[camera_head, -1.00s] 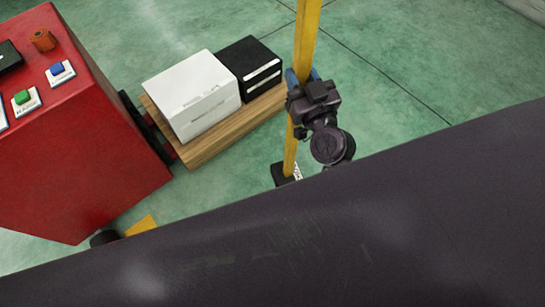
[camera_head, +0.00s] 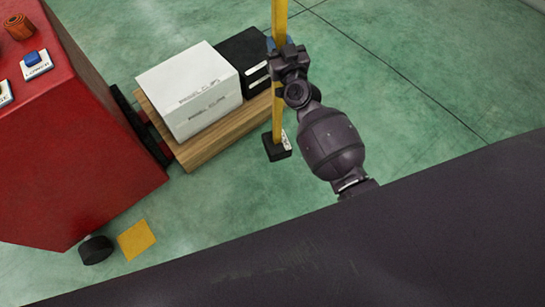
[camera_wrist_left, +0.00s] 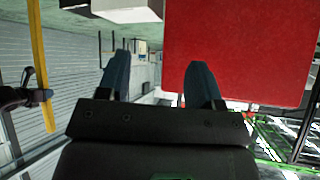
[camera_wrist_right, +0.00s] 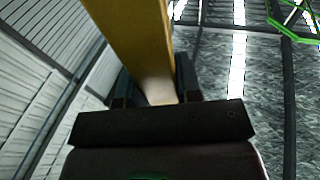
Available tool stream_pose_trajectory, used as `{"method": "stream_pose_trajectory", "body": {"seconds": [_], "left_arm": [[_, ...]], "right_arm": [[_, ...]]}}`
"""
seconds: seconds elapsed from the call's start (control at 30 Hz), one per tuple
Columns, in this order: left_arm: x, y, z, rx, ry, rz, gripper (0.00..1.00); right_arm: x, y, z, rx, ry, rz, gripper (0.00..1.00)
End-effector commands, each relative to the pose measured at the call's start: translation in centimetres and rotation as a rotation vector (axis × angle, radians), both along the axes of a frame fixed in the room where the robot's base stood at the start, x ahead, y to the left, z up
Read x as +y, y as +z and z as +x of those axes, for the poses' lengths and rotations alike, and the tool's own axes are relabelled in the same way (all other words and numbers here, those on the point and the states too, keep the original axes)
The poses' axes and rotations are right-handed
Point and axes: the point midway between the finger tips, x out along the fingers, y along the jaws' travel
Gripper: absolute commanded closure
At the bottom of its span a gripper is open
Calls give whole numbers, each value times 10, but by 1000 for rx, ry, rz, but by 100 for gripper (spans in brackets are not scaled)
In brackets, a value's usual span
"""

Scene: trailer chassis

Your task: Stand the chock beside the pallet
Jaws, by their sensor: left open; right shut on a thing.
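The chock is a black block (camera_head: 277,147) with a white label at the foot of a long yellow pole (camera_head: 279,105). My right gripper (camera_head: 283,50) is shut on the pole well above the block; the pole also fills the top of the right wrist view (camera_wrist_right: 135,40). The pole is near upright. The block shows just right of the wooden pallet (camera_head: 215,143), close to its edge; I cannot tell whether it touches the floor. My left gripper (camera_wrist_left: 160,72) is open and empty in the left wrist view, where the pole (camera_wrist_left: 40,70) shows at left.
A white box (camera_head: 188,90) and a black box (camera_head: 244,60) sit on the pallet. A red cabinet (camera_head: 90,150) with buttons stands left of it. A yellow square (camera_head: 136,239) is on the floor beside a black wheel (camera_head: 96,250). Green floor to the right is open.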

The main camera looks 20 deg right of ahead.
Motion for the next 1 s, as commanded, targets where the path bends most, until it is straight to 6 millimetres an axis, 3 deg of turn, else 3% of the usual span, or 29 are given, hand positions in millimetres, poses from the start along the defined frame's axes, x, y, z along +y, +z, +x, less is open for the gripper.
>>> {"method": "stream_pose_trajectory", "body": {"seconds": [0.03,0.2,0.4,0.57,0.73,1.0], "left_arm": [[0,-8,-4,17,0,0,40],[-1,-19,-7,38,-1,-1,40],[-2,-21,-3,39,-5,-2,40],[-3,-25,-3,42,-9,0,40],[-4,-41,-12,65,-28,20,40],[-11,-42,1,28,-88,66,40]], "right_arm": [[-2,-11,13,4,-5,-1,100],[-10,-24,46,6,-27,2,100],[-16,-29,70,3,-45,6,100],[-17,-39,76,6,-51,6,100],[-18,-76,74,17,-50,5,100],[-17,-131,73,18,-49,6,100]]}}
